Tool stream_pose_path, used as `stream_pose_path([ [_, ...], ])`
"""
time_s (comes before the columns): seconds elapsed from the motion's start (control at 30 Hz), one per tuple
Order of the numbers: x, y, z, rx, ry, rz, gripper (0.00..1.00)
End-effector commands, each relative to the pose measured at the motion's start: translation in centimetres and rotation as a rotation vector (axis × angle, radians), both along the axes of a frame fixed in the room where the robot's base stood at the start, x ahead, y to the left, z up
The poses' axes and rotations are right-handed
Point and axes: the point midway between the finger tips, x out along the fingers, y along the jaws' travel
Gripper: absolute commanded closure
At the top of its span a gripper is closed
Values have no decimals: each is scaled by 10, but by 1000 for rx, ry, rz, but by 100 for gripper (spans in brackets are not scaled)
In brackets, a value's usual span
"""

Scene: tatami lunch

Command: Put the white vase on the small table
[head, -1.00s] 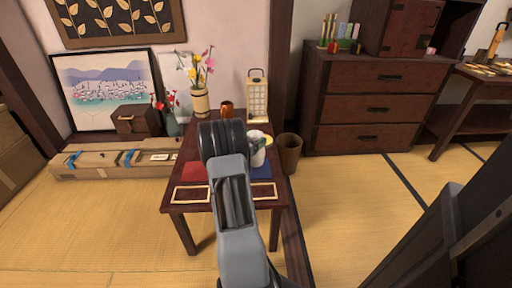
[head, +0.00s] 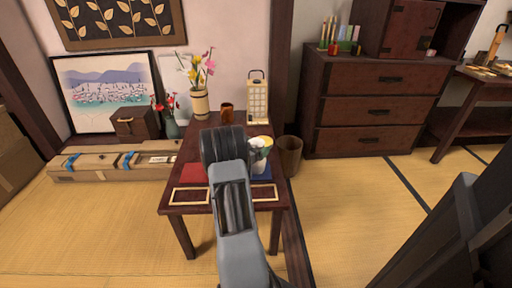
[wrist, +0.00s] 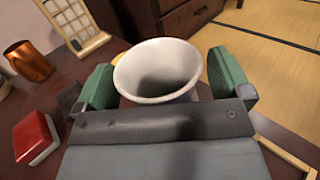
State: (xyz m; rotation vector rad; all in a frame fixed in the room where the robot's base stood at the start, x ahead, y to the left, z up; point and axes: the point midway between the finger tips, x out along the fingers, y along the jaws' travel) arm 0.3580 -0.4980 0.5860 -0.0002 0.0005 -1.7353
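The white vase (wrist: 160,75) stands between the two green finger pads of my gripper (wrist: 163,78) in the wrist view, its wide rim facing the camera. Strips of brown table show between the narrower body and the pads, so the gripper looks open around it. In the head view the vase (head: 258,159) shows just right of my gripper, over the right part of the small dark table (head: 226,208). My wrist hides much of the table's middle. Whether the vase's base touches the table is hidden.
On the table are a flower vase (head: 200,101), a copper cup (head: 227,112), a lantern (head: 257,104), a red box (wrist: 36,138) and framed mats (head: 190,196). A waste bin (head: 289,157) stands right of the table. Tatami floor is free in front.

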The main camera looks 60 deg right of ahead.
Motion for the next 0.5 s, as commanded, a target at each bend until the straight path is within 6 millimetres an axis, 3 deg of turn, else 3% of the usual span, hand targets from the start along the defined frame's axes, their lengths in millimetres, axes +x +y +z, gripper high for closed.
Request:
stream_pose_path([
  [0.3, 0, 1, 6, 0, 0, 1, 4],
  [0.5, 6, 33, 6, 2, 2, 4, 4],
])
